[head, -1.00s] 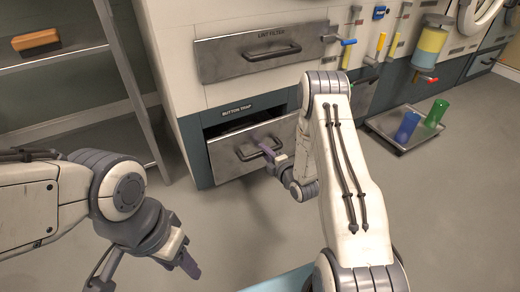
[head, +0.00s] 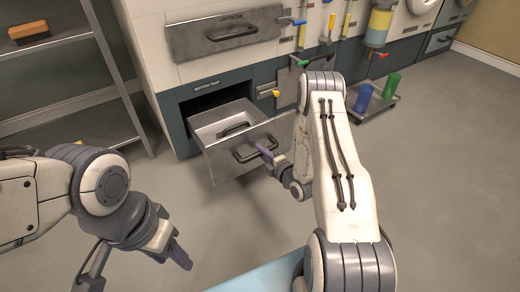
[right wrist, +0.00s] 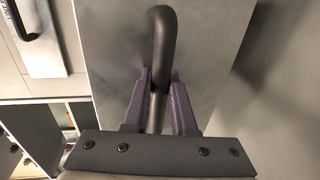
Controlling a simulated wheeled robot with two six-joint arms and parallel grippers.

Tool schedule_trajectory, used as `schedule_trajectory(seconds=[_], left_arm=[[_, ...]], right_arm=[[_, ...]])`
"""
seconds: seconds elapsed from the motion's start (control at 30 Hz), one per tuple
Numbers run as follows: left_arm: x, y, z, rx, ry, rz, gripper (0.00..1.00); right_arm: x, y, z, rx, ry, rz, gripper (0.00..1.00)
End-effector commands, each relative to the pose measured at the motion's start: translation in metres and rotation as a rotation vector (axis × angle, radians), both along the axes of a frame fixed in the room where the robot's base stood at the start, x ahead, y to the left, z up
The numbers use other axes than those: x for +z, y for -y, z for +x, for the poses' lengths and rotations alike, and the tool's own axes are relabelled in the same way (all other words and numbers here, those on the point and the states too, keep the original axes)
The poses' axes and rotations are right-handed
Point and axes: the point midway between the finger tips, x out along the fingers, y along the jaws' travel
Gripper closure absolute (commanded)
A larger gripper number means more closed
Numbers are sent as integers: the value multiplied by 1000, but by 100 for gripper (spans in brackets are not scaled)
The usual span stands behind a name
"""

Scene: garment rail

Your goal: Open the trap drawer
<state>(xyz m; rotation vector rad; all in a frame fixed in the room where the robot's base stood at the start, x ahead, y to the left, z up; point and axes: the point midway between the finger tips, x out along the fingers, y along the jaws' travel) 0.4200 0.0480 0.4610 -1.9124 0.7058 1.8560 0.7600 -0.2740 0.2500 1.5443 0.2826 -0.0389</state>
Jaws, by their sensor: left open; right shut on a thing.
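The trap drawer (head: 225,160), a metal drawer under the "BUTTON TRAP" label (head: 207,84), stands pulled well out of the cabinet. Its inside shows, with a dark curved bar in it. My right gripper (head: 266,151) is at the dark handle (head: 244,156) on the drawer's front. In the right wrist view the purple fingers (right wrist: 159,100) are shut around the handle bar (right wrist: 163,40). My left gripper (head: 183,258) is open and empty over the floor at the lower left, apart from the drawer.
The closed lint filter drawer (head: 200,42) is above. A shelf rack (head: 55,62) with a brush (head: 30,31) stands at the left. A tray (head: 372,112) with blue and green cups lies on the floor at the right. Floor in front is clear.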

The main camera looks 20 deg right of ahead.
Motion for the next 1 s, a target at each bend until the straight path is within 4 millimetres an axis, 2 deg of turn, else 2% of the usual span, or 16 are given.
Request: schedule_trajectory(seconds=[0.47,0.5,0.53,0.57,0.87,1.0], left_arm=[[1,0,0,0,0,0,50],[1,0,0,0,0,0,50],[1,0,0,0,0,0,50],[1,0,0,0,0,0,50],[2,0,0,0,0,0,50],[10,0,0,0,0,0,50]], right_arm=[[0,5,-2,-12,0,-2,100],[0,5,-2,-12,0,-2,64],[0,5,-2,-11,0,-2,52],[0,5,-2,-11,0,-2,46],[0,4,-3,-6,0,-1,46],[4,6,-13,-7,-2,1,46]])
